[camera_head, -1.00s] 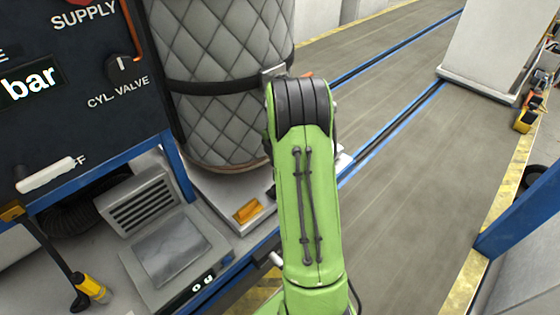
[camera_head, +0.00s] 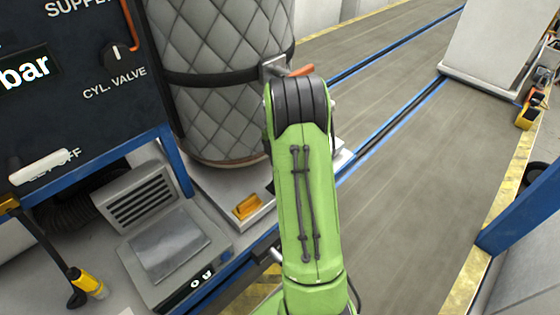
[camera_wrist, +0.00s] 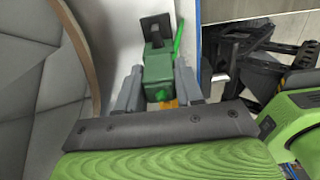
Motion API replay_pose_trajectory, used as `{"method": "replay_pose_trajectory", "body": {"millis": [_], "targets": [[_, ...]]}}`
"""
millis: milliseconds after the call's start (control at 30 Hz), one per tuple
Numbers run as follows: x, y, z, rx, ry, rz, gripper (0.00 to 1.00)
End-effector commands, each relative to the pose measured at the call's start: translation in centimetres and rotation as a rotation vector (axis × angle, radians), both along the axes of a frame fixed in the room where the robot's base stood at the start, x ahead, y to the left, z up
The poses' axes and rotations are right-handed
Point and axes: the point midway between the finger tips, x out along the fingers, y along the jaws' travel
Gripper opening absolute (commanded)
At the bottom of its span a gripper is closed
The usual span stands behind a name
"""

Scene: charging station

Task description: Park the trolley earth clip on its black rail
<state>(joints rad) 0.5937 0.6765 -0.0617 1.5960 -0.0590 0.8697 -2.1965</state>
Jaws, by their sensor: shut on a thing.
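In the wrist view my gripper (camera_wrist: 157,72) has one grey finger on each side of a green clip (camera_wrist: 158,82) and is shut on it. A bright green strip (camera_wrist: 179,40) stands beside the clip. A black plate-like piece (camera_wrist: 156,27) shows just beyond the clip; I cannot tell whether it is part of the clip or the black rail. The white trolley deck (camera_head: 218,188) carries a large grey quilted cylinder (camera_head: 215,110). In the head view my green arm hides the gripper and the clip.
An orange block (camera_head: 247,207) sits on the deck edge. A dark valve panel (camera_head: 85,80) on a blue frame and a grey box (camera_head: 165,245) stand at left. The floor lane (camera_head: 420,170) at right is open, with a white pillar (camera_head: 500,40) beyond.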

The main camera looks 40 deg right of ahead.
Motion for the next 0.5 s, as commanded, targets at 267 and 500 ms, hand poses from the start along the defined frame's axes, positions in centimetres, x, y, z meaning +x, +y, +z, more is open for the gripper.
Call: {"method": "replay_pose_trajectory", "body": {"millis": [267, 500], "targets": [[0.0, 0.01, -0.57, 0.0, 0.0, 0.0, 0.44], [-0.01, -0.01, -0.53, 0.0, 0.0, 0.0, 0.66]]}}
